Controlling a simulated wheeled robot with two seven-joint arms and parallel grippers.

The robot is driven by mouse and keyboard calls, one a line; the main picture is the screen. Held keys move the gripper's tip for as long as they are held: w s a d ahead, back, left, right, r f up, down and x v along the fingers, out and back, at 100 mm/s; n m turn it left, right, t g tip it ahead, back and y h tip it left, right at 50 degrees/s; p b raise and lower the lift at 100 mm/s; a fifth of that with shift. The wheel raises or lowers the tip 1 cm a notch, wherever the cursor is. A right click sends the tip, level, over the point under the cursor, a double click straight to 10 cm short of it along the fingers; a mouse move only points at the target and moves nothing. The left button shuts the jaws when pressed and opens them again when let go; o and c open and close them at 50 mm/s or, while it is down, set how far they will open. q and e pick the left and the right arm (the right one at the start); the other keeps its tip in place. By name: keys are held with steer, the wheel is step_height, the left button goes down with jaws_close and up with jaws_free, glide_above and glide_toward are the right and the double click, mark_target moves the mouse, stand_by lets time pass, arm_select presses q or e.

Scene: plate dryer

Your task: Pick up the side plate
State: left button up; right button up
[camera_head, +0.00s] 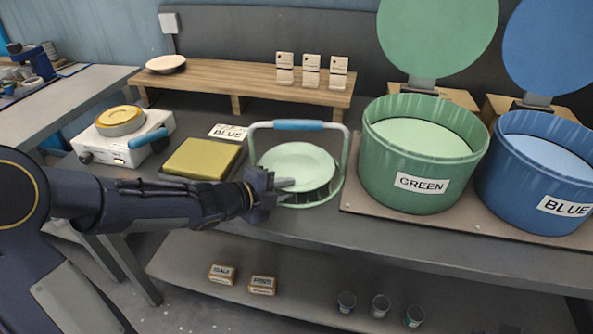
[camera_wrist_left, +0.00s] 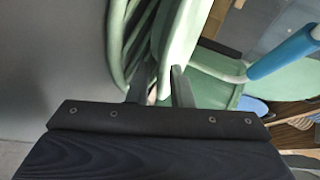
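A pale green plate (camera_head: 297,165) lies tilted in a green wire rack (camera_head: 340,180) with a blue handle (camera_head: 298,125). I take it for the side plate. My left gripper (camera_head: 286,189) is at the plate's near left edge, with its two fingers a little apart. In the left wrist view the fingers (camera_wrist_left: 161,88) stand on either side of what looks like the rim of the pale green plate (camera_wrist_left: 185,35), with a gap showing. I cannot tell whether either finger touches it. The rack's green wires (camera_wrist_left: 125,45) are close beside the fingers. My right gripper is not in view.
A green bin (camera_head: 410,155) and a blue bin (camera_head: 535,170), lids raised, stand right of the rack. A yellow block (camera_head: 202,158) and a white appliance (camera_head: 125,140) are at left. A wooden shelf (camera_head: 225,75) behind holds a cream plate (camera_head: 165,63) and small cards.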

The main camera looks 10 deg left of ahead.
arm_select(q)
jaws_close()
